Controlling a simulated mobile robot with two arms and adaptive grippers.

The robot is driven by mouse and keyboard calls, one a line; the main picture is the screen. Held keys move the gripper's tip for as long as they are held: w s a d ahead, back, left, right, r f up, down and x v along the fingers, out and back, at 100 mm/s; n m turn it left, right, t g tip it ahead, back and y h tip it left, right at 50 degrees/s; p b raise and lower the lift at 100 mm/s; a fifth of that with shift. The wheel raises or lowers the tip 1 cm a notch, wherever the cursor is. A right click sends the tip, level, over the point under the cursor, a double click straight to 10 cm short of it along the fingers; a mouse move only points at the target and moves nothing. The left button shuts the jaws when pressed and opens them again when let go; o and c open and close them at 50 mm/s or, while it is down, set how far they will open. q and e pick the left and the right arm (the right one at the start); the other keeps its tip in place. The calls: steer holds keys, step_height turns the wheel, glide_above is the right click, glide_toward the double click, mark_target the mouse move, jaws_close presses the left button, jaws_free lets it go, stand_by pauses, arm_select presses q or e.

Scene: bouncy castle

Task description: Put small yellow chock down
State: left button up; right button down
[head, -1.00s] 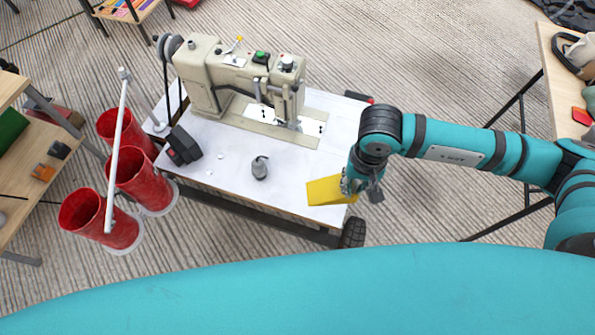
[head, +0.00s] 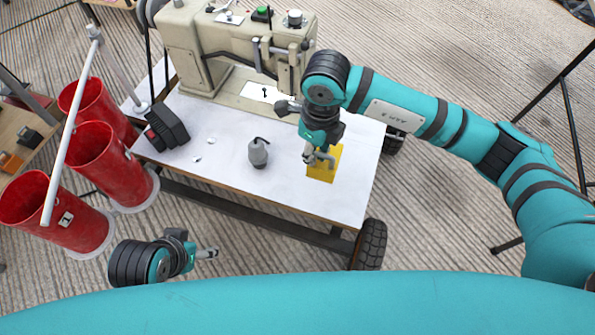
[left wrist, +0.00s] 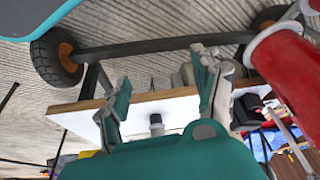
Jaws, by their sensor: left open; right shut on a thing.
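The small yellow chock (head: 323,172) is at the front right of the white-topped sewing table (head: 222,178) in the head view. My right gripper (head: 318,158) is shut on it from above. The chock looks to be at or just over the tabletop; I cannot tell whether it touches. My left gripper (head: 207,254) is in front of the table's near edge, low in the head view, and holds nothing. In the left wrist view its two fingers (left wrist: 160,98) are spread apart, with the table edge beyond them.
A beige sewing machine (head: 235,50) stands at the table's back. A grey oil can (head: 258,153) stands left of the chock, and a black box (head: 168,126) farther left. A black wheel (head: 370,245) is at the front right corner.

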mark_target(312, 174)
step_height(312, 174, down, 5)
steer(key=shift+r+b, duration=0.15)
steer(key=shift+b, duration=0.25)
step_height(312, 174, down, 4)
steer(key=shift+f+b, duration=0.1)
steer(key=shift+b, duration=0.4)
arm_select(q)
steer(key=w+d+r+t+h, duration=0.1)
steer(key=w+d+r+t, duration=0.2)
steer(key=w, duration=0.6)
steer(key=r+t, duration=0.1)
steer(key=t, duration=0.1)
steer(key=shift+w+t, duration=0.15)
steer(key=shift+t, duration=0.15)
steer(key=shift+w+r, duration=0.1)
arm_select(e)
steer(key=shift+f, duration=0.1)
steer(key=c, duration=1.4)
jaws_free()
arm_select(q)
steer(key=shift+r, duration=0.1)
